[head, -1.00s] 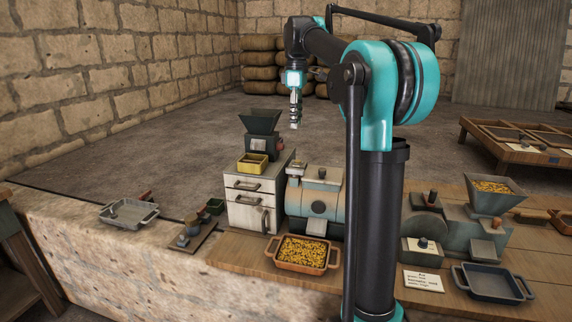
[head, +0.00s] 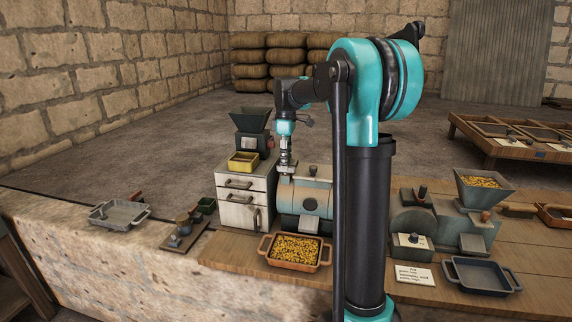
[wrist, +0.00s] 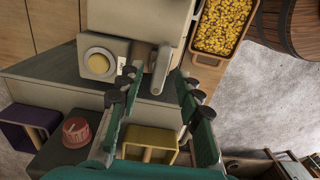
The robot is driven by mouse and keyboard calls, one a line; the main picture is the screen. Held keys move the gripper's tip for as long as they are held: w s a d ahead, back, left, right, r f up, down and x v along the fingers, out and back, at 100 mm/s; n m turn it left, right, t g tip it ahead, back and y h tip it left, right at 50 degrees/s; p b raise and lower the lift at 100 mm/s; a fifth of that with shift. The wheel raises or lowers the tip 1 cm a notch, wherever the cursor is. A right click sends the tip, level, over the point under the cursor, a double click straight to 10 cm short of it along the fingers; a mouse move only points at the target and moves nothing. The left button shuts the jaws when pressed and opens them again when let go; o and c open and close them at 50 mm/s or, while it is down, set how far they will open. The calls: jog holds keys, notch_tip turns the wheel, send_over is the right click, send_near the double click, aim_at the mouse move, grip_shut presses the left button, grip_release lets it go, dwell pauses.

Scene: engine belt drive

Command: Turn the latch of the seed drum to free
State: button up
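The seed drum seems to be the rounded grey-beige machine (head: 325,193) beside the white cabinet in the head view. My gripper (head: 286,168) points down over its left end. In the wrist view my gripper (wrist: 156,75) is open, its fingers apart and pointing at a grey lever-like piece (wrist: 162,66), which may be the latch. The lever stands between the fingertips, beside a pale body (wrist: 135,15). I see no clear contact, and cannot tell the depth between them. A block with a round yellowish disc (wrist: 98,62) is left of the lever.
A tray of yellow grain (head: 270,254) stands in front of the drum. A grey machine with a grain hopper (head: 484,190) is at right. An empty grey tray (head: 118,216) lies far left.

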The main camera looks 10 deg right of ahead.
jog(key=shift+f, duration=0.75)
jog(key=shift+c, duration=0.4)
grip_shut()
